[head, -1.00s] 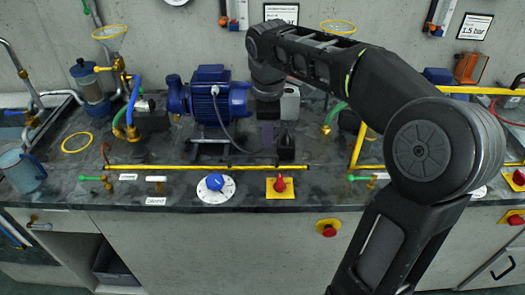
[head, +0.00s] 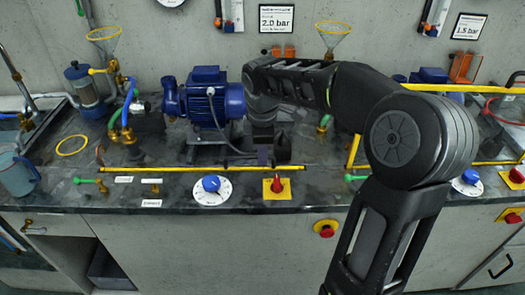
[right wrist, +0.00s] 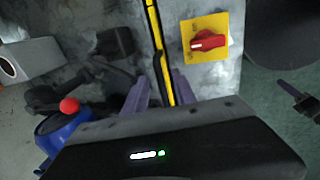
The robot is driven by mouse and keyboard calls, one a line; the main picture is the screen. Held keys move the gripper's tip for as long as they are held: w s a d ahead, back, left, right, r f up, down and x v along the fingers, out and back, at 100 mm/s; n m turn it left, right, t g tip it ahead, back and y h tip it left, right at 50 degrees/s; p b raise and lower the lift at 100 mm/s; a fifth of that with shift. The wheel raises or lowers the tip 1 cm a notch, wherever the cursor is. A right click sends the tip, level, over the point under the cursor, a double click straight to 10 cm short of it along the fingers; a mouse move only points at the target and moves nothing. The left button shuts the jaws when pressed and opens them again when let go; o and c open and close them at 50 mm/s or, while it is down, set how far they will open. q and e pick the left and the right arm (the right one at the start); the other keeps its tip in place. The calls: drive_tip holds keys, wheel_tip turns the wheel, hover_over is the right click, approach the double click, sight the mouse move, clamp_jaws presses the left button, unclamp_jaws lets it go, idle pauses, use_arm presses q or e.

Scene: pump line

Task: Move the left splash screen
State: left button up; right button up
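The left splash screen shows as a long thin yellow edge (head: 170,169) with black parts, running along the front of the bench before the blue pump. Any clear pane on it cannot be made out. In the right wrist view the yellow edge (right wrist: 153,35) and a black piece on it run down between my fingers. My right gripper (head: 268,156) is low over the right part of this edge. In the right wrist view its two grey-purple fingers (right wrist: 160,92) stand apart, one on each side of the edge, with gaps visible. My left gripper is not in view.
A blue pump (head: 207,97) stands behind the edge. In front are a blue dial (head: 211,184) and a red switch on a yellow plate (head: 277,186), close to my right gripper. Another yellow frame (head: 354,150) stands to the right. A jug (head: 17,172) is at far left.

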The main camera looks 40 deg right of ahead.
clamp_jaws()
idle(0.3)
idle(1.2)
